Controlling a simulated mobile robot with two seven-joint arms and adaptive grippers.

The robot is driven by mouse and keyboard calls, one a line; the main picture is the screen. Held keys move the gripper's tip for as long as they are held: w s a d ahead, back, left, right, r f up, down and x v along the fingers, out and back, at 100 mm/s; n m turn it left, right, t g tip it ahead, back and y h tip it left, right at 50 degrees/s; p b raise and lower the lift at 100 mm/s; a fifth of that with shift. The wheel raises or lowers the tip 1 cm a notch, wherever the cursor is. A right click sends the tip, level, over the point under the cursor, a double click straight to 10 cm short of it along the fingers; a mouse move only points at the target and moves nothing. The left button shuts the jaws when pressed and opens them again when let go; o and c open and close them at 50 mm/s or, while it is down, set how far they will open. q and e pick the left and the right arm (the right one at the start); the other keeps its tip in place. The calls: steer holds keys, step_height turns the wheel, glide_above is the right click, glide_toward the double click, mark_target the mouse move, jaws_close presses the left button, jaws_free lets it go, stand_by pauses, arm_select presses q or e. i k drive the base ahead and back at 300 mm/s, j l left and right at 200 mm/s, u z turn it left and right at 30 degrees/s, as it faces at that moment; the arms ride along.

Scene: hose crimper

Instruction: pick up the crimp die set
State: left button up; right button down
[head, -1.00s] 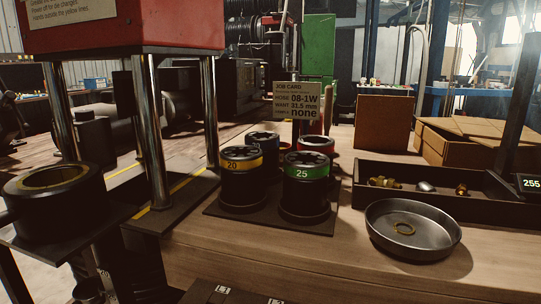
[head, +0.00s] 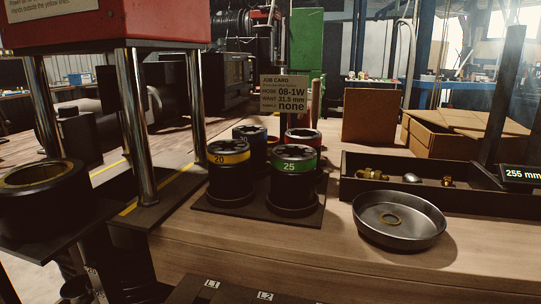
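The crimp die sets stand upright on a dark square board (head: 212,208) on the wooden bench. A yellow-banded die set marked 20 (head: 229,174) is at the front left. A green-banded die set marked 25 (head: 293,180) is at the front right. Behind them are a blue-banded die set (head: 250,136), its number partly hidden, and a red-banded one (head: 303,138), mostly hidden by the green one. A job card (head: 285,94) behind them reads hose 08-1W, want 31.5 mm. Neither of my grippers shows in the head view.
A red press (head: 60,40) on steel columns stands left, with a thick black ring (head: 42,200) at its side. A metal dish (head: 398,220) holding a ring and a dark tray (head: 360,188) of fittings are right. Cardboard boxes (head: 375,118) stand behind. The front bench strip is bare.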

mark_target(256, 135)
steer(key=k+l+u, duration=0.25)
steer(key=l, duration=0.35)
steer(key=k+l+u, duration=0.3)
steer(key=l, duration=0.3)
steer(key=k+l+u, duration=0.25)
steer(key=k+l, duration=0.15)
steer(key=k+l+u, duration=0.1)
steer(key=l, duration=0.3)
steer(key=k+l+u, duration=0.15)
steer(key=l, duration=0.2)
steer(key=k+l+u, duration=0.1)
steer(key=l, duration=0.25)
steer(key=l+u, duration=0.35)
steer(key=l, duration=0.65)
